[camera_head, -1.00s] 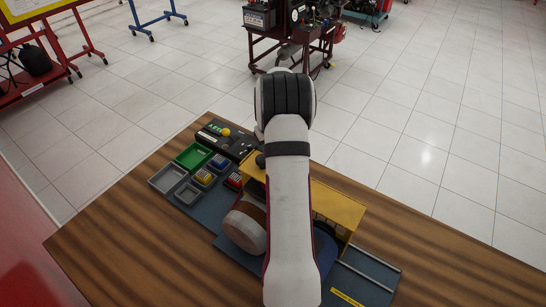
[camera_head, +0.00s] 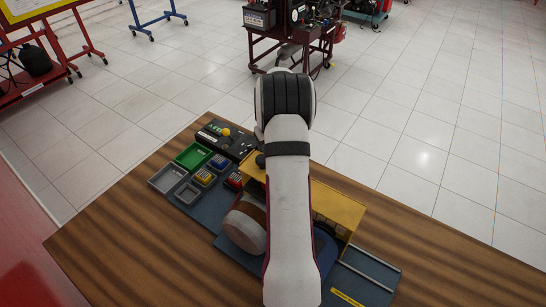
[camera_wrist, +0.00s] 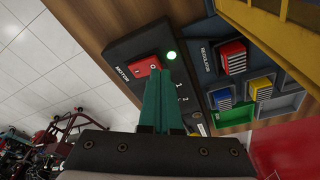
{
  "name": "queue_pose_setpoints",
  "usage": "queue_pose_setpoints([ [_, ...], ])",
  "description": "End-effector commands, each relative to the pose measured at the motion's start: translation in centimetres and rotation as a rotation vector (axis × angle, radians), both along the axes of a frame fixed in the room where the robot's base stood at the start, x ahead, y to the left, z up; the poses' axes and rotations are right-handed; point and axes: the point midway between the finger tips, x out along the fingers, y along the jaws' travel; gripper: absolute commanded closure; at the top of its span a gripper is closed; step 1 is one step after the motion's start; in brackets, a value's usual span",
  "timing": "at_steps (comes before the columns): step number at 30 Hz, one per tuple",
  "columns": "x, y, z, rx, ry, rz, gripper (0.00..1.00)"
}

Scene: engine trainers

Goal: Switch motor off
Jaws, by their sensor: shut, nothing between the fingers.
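The panel also shows in the head view (camera_head: 236,146), where my arm hides the gripper.
The panel stands on a wooden table (camera_head: 120,240). A yellow frame (camera_head: 335,205) and a motor (camera_head: 244,225) are next to my arm. A green tray (camera_head: 193,156), grey trays (camera_head: 167,178) and coloured modules (camera_wrist: 233,55) lie near the panel. The table's left front is clear.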

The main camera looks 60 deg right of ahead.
Motion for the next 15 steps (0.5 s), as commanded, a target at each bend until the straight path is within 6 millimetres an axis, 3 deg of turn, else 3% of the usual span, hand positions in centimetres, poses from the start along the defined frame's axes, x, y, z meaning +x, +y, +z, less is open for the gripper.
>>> queue_pose_setpoints([
  [15,0.0,-0.01,-0.9,0.0,0.0,0.0,1.0],
])
